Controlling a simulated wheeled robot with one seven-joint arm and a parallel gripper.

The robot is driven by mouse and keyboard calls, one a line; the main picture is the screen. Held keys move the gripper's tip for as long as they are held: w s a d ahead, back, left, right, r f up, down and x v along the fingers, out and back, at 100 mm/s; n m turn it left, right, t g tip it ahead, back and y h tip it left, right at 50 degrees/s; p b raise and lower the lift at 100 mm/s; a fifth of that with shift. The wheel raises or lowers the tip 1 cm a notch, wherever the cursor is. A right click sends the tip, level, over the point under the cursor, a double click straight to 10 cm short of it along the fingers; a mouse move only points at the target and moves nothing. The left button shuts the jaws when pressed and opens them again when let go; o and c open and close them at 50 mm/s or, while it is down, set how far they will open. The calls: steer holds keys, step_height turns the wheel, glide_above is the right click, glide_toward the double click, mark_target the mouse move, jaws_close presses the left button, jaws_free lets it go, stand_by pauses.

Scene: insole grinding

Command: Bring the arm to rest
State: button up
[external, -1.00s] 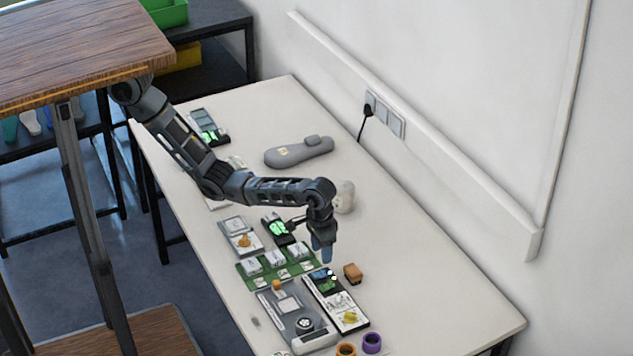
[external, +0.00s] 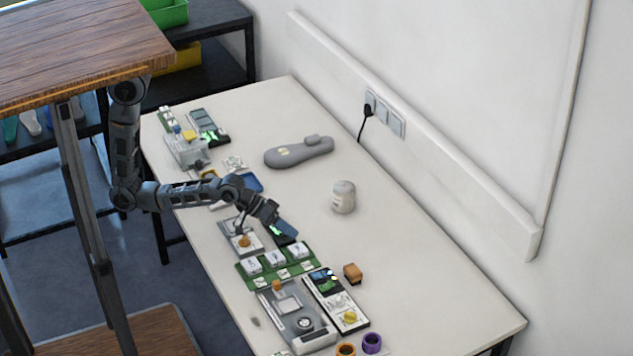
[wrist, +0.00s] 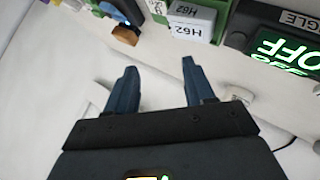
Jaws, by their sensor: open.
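My arm (external: 125,150) is folded down at the left and reaches across the near-left edge of the table (external: 420,270). My gripper (external: 287,230) is over the middle of the row of devices, with its blue fingers angled down to the right. In the wrist view my gripper (wrist: 160,68) has its two blue fingers apart with nothing between them, and pale table shows in the gap. A dark device with a green OFF display (wrist: 290,50) is to the right of the fingers, apart from them. The external view partly hides this device behind the gripper.
White blocks on a green base (external: 280,262) and a grey machine (external: 297,315) stand near the gripper. The table's right side is mostly clear.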

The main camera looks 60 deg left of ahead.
steer(key=s+a, duration=0.1)
steer(key=a, duration=0.2)
steer(key=s+a+f+t, duration=0.1)
steer(key=s+a, duration=0.1)
steer(key=a, duration=0.2)
steer(key=s+a+t+y, duration=0.1)
steer(key=a, duration=0.2)
steer(key=shift+s+a+f, duration=0.2)
steer(key=shift+s+a, duration=0.1)
steer(key=shift+s, duration=0.05)
steer(key=s+a, duration=0.2)
steer(key=s+a+r+t+y, duration=0.1)
steer(key=a, duration=0.2)
steer(key=s+a+t, duration=0.1)
steer(key=s+a, duration=0.1)
steer(key=a, duration=0.1)
steer(key=shift+s+a+r+y, duration=0.2)
steer(key=shift+s+r+y, duration=0.1)
steer(key=shift+y, duration=0.1)
steer(key=s+a+r+m+t+y, duration=0.1)
steer(key=s+a+r+t+y, duration=0.2)
steer(key=s+a+r, duration=0.8)
steer(key=shift+s+y+b, duration=0.3)
steer(key=shift+s+y, duration=0.3)
steer(key=shift+s, duration=0.05)
steer(key=shift+f, duration=0.1)
steer(key=shift+c, duration=0.3)
